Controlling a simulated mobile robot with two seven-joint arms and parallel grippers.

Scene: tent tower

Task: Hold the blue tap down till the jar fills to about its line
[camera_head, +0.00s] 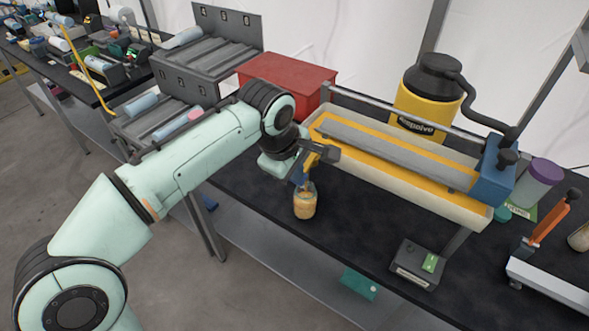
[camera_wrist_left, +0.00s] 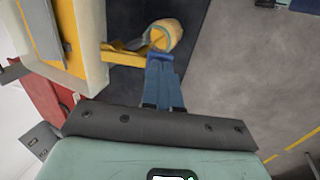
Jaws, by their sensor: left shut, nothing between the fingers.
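The jar (camera_head: 305,205) stands on the dark bench below the front left end of the long trough. It holds amber-yellow contents; its fill line cannot be made out. In the left wrist view the jar (camera_wrist_left: 166,33) shows just beyond my fingertips, beside the yellow spout (camera_wrist_left: 124,54). The blue tap (camera_wrist_left: 160,57) shows at the fingertips and is partly hidden by them. My left gripper (camera_head: 299,178) is shut and empty, its fingers pointing down at the tap above the jar. In the left wrist view the fingers (camera_wrist_left: 162,72) appear to touch the tap. My right gripper is not in view.
The cream and yellow trough (camera_head: 400,180) runs along the bench, with a yellow tank (camera_head: 425,105) behind it. A red bin (camera_head: 290,78) stands to its left. A small dark box (camera_head: 415,265) with a green label sits at the front.

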